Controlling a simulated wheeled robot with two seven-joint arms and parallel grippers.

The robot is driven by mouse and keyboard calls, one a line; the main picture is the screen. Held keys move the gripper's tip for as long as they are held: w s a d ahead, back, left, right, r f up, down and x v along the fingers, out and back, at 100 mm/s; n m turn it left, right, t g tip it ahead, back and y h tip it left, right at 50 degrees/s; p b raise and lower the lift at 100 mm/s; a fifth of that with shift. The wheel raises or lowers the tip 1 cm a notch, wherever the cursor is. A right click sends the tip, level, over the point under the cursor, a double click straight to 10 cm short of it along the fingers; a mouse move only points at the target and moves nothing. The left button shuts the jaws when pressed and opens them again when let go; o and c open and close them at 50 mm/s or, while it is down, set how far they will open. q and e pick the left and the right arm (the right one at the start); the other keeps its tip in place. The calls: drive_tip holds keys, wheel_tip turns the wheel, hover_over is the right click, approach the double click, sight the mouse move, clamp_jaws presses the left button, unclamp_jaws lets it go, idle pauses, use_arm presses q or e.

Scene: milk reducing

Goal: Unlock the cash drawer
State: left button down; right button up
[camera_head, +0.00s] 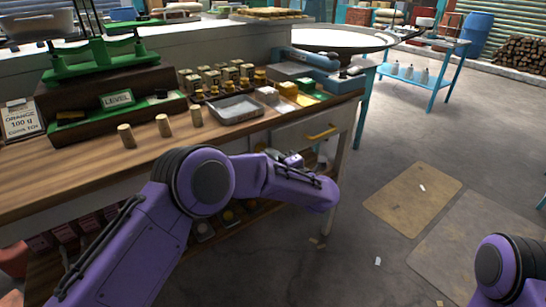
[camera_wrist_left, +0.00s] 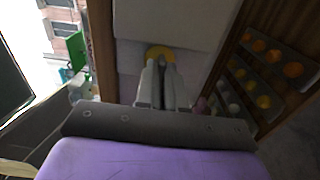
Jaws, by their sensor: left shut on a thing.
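The cash drawer (camera_head: 302,134) is a pale drawer front with a yellow bar handle (camera_head: 321,131), under the right end of the wooden counter. It looks closed. My left gripper (camera_head: 290,158) is low in front of the counter, left of and below that handle, partly hidden by my purple arm. In the left wrist view the left gripper's fingers (camera_wrist_left: 167,72) are close together against a round yellow piece (camera_wrist_left: 160,52) on a pale front. I cannot tell whether this piece is a key head or a lock plate. My right gripper is out of view.
The wooden counter (camera_head: 60,180) bears a green scale (camera_head: 97,62), small corks, jars and a metal tray (camera_head: 235,109). A lower shelf holds items in trays (camera_wrist_left: 262,75). A blue table (camera_head: 430,62) stands further back. The floor to the right is mostly clear.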

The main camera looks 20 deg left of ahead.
use_arm(q)
drive_tip(key=shift+f, duration=0.1)
drive_tip(key=c, duration=1.2)
unclamp_jaws()
drive_tip(key=shift+c, duration=0.2)
drive_tip(key=shift+s+d, duration=0.1)
drive_tip(key=shift+d, duration=0.05)
drive_tip(key=v, duration=1)
drive_tip(key=shift+b, duration=0.35)
drive_tip(key=shift+s+d, duration=0.1)
